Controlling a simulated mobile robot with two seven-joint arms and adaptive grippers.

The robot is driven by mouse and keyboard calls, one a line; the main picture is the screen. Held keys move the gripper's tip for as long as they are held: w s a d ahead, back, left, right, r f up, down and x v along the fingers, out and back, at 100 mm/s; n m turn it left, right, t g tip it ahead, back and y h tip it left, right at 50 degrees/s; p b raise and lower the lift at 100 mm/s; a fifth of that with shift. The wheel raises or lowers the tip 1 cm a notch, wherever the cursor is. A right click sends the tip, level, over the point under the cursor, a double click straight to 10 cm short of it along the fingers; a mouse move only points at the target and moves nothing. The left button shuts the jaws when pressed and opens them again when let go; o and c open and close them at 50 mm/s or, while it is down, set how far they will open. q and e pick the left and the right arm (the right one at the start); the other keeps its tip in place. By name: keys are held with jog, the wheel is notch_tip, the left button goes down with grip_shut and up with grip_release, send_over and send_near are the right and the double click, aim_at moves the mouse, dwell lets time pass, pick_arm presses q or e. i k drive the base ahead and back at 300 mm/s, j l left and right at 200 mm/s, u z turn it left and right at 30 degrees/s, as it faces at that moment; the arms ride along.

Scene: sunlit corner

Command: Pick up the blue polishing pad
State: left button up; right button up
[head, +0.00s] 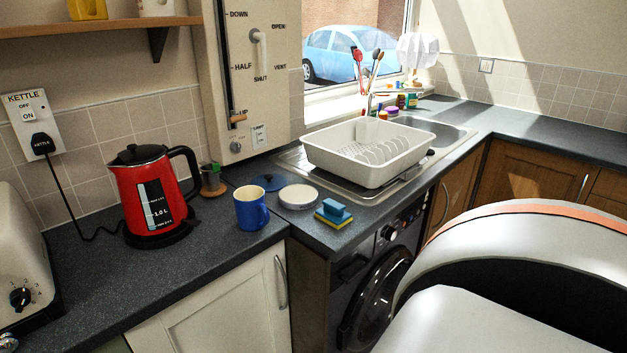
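A flat blue round pad (268,182) lies on the dark worktop behind the blue mug, next to a white round dish. A blue block with a raised grip (335,208) sits on a yellow and green sponge (333,219) near the worktop's front edge. I cannot tell for sure which of these two blue things is the polishing pad. Neither of my grippers shows in the head view.
A blue mug (251,208) and a white round dish (298,197) stand close by. A red kettle (150,192) stands to the left. A white dish rack (368,152) stands over the sink behind. The worktop in front of the kettle is clear.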

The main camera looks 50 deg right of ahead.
aim_at(333, 214)
jog(key=z, duration=1.7)
jog(key=l, duration=0.1)
